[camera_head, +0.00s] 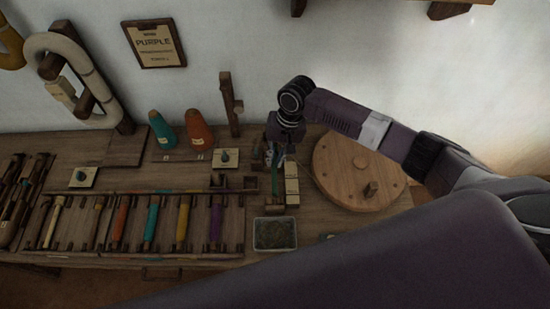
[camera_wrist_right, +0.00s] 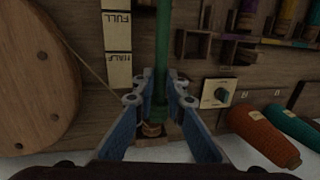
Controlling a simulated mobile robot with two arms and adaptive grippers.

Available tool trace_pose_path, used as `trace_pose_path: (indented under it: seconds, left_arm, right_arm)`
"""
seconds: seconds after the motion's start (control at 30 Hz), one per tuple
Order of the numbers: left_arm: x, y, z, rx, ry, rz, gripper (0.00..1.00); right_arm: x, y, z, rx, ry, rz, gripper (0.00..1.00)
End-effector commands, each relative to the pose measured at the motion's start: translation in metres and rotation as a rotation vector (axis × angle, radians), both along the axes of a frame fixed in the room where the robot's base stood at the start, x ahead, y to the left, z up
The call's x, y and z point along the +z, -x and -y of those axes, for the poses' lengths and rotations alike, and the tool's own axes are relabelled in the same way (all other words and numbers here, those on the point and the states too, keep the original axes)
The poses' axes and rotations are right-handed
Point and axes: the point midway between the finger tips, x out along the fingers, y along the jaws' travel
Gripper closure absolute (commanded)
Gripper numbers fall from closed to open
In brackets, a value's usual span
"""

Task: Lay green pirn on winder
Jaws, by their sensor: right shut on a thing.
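The green pirn (camera_wrist_right: 162,45) stands out from between the fingers of my right gripper (camera_wrist_right: 160,100) in the right wrist view. The fingers are shut on it near one end. In the head view my right gripper (camera_head: 280,150) is over the bench at the winder, and the green pirn (camera_head: 275,157) is partly hidden by it. The winder's large round wooden wheel (camera_head: 345,170) is just right of the gripper; it is at the left in the wrist view (camera_wrist_right: 35,85). A wooden piece (camera_wrist_right: 152,129) shows below the fingers. Whether the pirn touches its supports I cannot tell.
Pale FULL and HALF blocks (camera_wrist_right: 117,30) lie beside the pirn. A rack of coloured pirns (camera_head: 152,220) is at the left. Green and orange cones (camera_head: 198,132), a dial card (camera_head: 226,158) and a grey tray (camera_head: 274,234) are close by. A wooden post (camera_head: 229,105) stands behind.

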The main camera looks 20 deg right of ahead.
Motion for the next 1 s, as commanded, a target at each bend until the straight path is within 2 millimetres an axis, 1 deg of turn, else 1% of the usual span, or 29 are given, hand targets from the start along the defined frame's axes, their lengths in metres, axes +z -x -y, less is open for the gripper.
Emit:
trace_pose_path:
  seconds: [0.03,0.13,0.23,0.5,0.67,1.0]
  left_arm:
    - [-0.011,0.000,0.000,0.000,0.000,0.000,0.60]
    - [-0.021,0.000,0.000,0.000,0.000,0.000,0.60]
    - [-0.018,0.000,0.000,0.000,0.000,0.000,0.60]
    - [-0.023,0.000,-0.002,0.000,-0.003,0.000,0.60]
    - [-0.024,0.000,-0.004,0.001,-0.004,0.000,0.60]
    - [-0.024,0.001,-0.004,0.002,-0.005,-0.001,0.60]
  right_arm:
    - [-0.009,0.000,0.000,0.001,0.000,0.001,1.00]
    - [-0.018,-0.001,0.000,0.001,0.000,0.001,1.00]
    - [-0.024,0.000,0.000,-0.002,-0.001,-0.002,1.00]
    - [-0.046,0.000,0.000,-0.002,-0.001,0.000,1.00]
    - [-0.051,0.000,0.000,-0.001,-0.001,0.000,1.00]
    - [-0.051,0.000,0.000,0.000,-0.001,0.000,1.00]
